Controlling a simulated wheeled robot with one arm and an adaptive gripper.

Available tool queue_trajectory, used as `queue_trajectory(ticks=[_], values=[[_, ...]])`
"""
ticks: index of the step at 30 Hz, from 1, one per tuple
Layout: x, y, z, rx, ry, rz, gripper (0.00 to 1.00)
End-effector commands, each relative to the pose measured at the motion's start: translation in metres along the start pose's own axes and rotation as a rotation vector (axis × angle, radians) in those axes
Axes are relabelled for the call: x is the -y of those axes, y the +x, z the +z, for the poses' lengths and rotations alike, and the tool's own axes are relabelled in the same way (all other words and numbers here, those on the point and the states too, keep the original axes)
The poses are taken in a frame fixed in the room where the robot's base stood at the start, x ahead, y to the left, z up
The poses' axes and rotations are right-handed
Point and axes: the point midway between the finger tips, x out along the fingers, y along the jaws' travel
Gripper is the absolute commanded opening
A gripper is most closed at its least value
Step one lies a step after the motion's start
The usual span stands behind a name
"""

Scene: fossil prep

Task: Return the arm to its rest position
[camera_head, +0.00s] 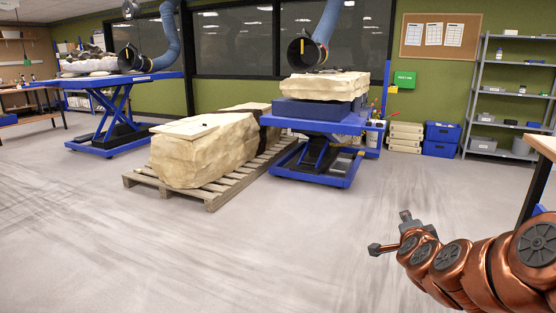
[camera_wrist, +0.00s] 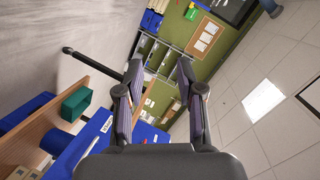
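My copper-coloured arm (camera_head: 470,268) reaches in from the lower right in the head view, stretched out low over the grey floor. My gripper (camera_head: 390,232) is at its end, with its two fingers spread apart. In the wrist view my gripper (camera_wrist: 160,66) shows both dark fingers with a wide gap between them. Nothing is held between the fingers. The wrist view is tilted, with the ceiling on the right and the floor at upper left.
A pale rock block (camera_head: 205,150) lies on a wooden pallet (camera_head: 212,198). Blue lift tables (camera_head: 318,180) stand behind. A shelf rack (camera_head: 480,100) is at the back right. A wooden-topped bench (camera_head: 541,146) stands at the right edge, near my arm. The front floor is clear.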

Motion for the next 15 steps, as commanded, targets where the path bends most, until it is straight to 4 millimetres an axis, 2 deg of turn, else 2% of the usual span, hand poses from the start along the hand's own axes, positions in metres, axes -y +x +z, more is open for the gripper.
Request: queue_trajectory(ticks=[1,6,10,15], values=[[0.021,-0.013,0.012,0.070,-0.047,0.005,0.37],[0.050,-0.056,0.063,0.303,-0.212,0.036,0.37],[0.060,-0.096,0.094,0.473,-0.346,0.070,0.37],[0.064,-0.157,0.120,0.681,-0.528,0.125,0.37]])
